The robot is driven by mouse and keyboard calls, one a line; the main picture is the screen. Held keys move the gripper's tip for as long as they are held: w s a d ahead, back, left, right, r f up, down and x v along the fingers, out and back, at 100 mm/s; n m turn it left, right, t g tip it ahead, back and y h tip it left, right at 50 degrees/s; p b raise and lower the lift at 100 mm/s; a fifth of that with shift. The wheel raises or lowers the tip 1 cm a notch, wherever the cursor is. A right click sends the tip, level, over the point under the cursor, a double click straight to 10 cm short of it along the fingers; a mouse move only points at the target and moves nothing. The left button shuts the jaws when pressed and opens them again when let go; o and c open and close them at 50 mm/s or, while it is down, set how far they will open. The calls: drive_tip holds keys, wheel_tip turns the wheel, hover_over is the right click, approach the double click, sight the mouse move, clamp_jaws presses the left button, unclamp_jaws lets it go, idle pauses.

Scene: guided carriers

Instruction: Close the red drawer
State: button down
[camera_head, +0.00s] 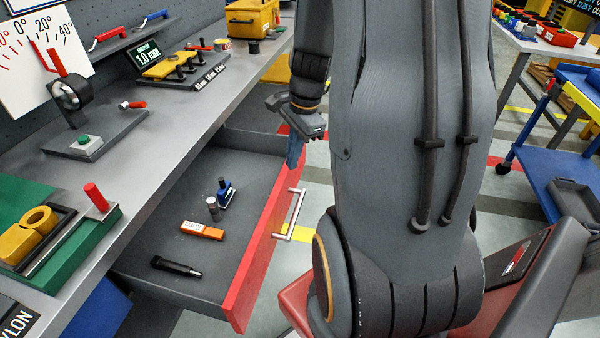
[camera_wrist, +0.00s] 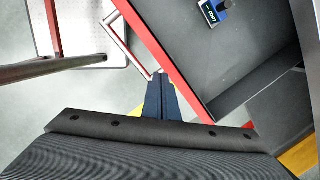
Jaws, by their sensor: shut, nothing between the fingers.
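The red drawer (camera_head: 258,245) is pulled out from under the grey workbench, with its open inside facing up. Its red front and pale bar handle (camera_head: 291,215) face right in the head view. My gripper (camera_head: 295,155) is shut and empty, pointing down near the far end of the drawer front. In the wrist view my closed fingers (camera_wrist: 160,85) lie just outside the red front (camera_wrist: 160,50), near one end of the handle (camera_wrist: 128,40). I cannot tell whether the fingertips touch it. My arm hides part of the space beyond the drawer.
The workbench (camera_head: 160,150) carries gauges and fixtures. A blue cart (camera_head: 545,145) stands at the right.

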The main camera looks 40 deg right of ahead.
drive_tip(key=d+f+m+t, duration=0.1)
drive_tip(key=d+f+m, duration=0.2)
drive_tip(key=d+m, duration=0.65)
drive_tip(key=w+a+f, duration=0.3)
drive_tip(key=w+f, duration=0.1)
drive_tip(key=f, duration=0.5)
drive_tip(key=shift+w+a+f, duration=0.15)
drive_tip(key=shift+w+f, duration=0.05)
drive_tip(key=shift+n, duration=0.25)
